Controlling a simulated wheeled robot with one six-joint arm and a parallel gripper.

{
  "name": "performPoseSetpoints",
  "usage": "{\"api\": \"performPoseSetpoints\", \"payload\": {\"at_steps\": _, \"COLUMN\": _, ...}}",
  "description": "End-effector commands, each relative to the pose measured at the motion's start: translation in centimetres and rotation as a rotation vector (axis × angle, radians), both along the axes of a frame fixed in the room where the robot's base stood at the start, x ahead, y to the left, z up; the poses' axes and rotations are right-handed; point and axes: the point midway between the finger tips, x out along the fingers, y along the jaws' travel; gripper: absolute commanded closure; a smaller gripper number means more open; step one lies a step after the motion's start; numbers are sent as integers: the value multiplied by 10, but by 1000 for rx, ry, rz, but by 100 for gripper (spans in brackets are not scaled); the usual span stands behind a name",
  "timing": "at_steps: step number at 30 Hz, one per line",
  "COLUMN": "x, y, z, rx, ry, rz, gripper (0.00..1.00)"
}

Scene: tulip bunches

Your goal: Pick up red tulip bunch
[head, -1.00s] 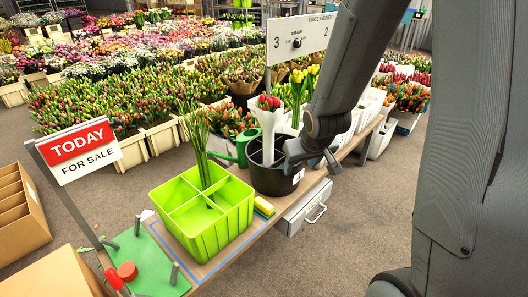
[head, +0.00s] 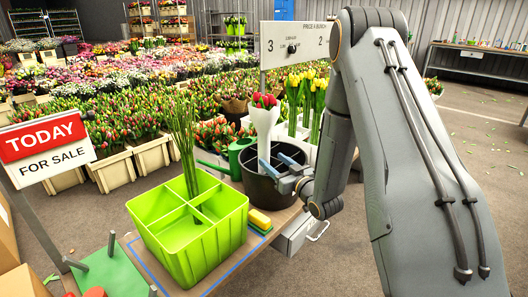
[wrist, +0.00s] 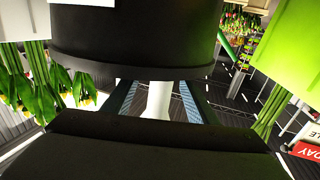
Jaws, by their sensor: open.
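The red tulip bunch (head: 264,122) has red heads above a pale wrap and stands upright in a black bucket (head: 258,188) on the bench. My gripper (head: 287,178) is at the bucket's right rim, low and to the right of the bunch. In the wrist view the scene is upside down; my gripper (wrist: 158,104) is open, with the pale wrap (wrist: 160,98) showing between its fingers, beyond the bucket's dark wall (wrist: 135,40). Whether the fingers touch the bucket is unclear. The red heads are out of the wrist view.
A lime-green divided crate (head: 190,250) with green stems (head: 185,150) stands left of the bucket. A green watering can (head: 237,158) is behind it, a yellow sponge (head: 260,220) in front. Yellow tulips (head: 312,85) stand behind right. A price sign (head: 293,42) rises behind the bench.

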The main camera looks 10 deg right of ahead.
Motion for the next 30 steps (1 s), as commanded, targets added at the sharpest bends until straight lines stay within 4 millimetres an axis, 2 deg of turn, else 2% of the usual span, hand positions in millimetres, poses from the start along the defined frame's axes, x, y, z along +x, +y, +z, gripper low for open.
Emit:
{"api": "performPoseSetpoints", "payload": {"at_steps": 13, "x": 50, "y": 23, "z": -2, "rx": 0, "ry": 1, "rz": -1, "gripper": 48}}
{"api": "performPoseSetpoints", "payload": {"at_steps": 17, "x": 57, "y": 25, "z": -1, "rx": 0, "ry": 2, "rz": -2, "gripper": 48}}
{"api": "performPoseSetpoints", "payload": {"at_steps": 23, "x": 57, "y": 25, "z": -1, "rx": 0, "ry": 3, "rz": -2, "gripper": 48}}
{"api": "performPoseSetpoints", "payload": {"at_steps": 30, "x": 57, "y": 25, "z": -1, "rx": 0, "ry": 3, "rz": -2, "gripper": 86}}
